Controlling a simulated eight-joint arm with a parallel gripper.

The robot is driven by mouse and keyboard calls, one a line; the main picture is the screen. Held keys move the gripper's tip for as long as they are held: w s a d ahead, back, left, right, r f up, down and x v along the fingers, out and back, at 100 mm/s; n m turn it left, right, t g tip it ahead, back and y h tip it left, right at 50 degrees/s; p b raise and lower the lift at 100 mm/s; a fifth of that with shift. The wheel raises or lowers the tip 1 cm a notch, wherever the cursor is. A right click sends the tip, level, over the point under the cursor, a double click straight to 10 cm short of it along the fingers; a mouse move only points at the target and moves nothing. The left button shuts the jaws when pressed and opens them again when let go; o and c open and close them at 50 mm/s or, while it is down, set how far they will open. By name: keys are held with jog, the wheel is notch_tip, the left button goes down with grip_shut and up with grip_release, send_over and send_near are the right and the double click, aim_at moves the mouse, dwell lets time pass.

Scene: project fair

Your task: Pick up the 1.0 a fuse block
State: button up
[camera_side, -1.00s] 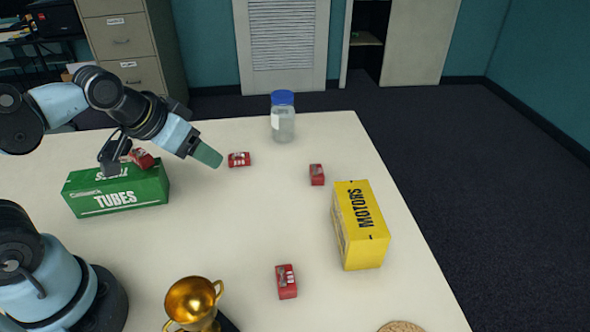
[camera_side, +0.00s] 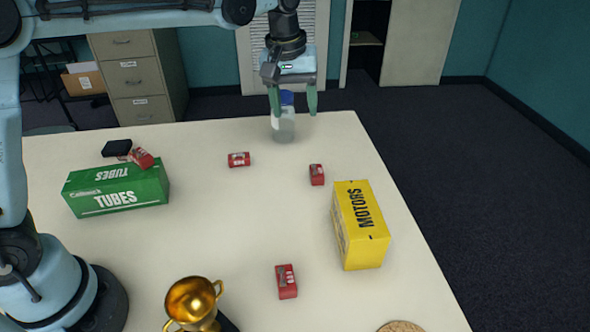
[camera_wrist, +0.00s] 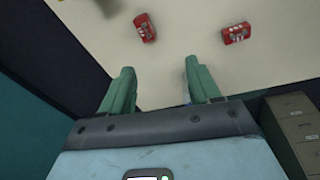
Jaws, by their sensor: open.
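Several small red blocks lie about; their ratings are too small to read, so I cannot tell which is the 1.0 a fuse block. One red block (camera_side: 239,159) lies left of centre, one (camera_side: 317,174) near the yellow box, one (camera_side: 286,281) at the front. My gripper (camera_side: 294,112) is open and empty over the table's far edge, overlapping the bottle in the side view. In the wrist view two red blocks (camera_wrist: 145,27) (camera_wrist: 237,33) lie beyond the open fingertips (camera_wrist: 157,70).
A clear bottle (camera_side: 284,128) with a blue lid stands at the far edge. The yellow MOTORS box (camera_side: 362,247) stands right, a gold trophy (camera_side: 190,300) in front. The table's middle is clear.

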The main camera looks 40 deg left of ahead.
jog(key=w+d+f+n+g, duration=0.2)
jog(key=w+d+f, duration=0.1)
jog(key=w+f, duration=0.1)
send_over(317, 171)
jog(key=f, duration=0.7)
jog(key=shift+w+a+f, duration=0.2)
jog(key=shift+w+f, duration=0.05)
jog(key=shift+f, duration=0.05)
jog(key=shift+s+d+f, duration=0.1)
jog(key=shift+s+f, duration=0.05)
jog(key=shift+f, duration=1.2)
jog(key=shift+s+d+f, duration=0.1)
jog(key=shift+f, duration=1.25)
jog(key=c, duration=1.1)
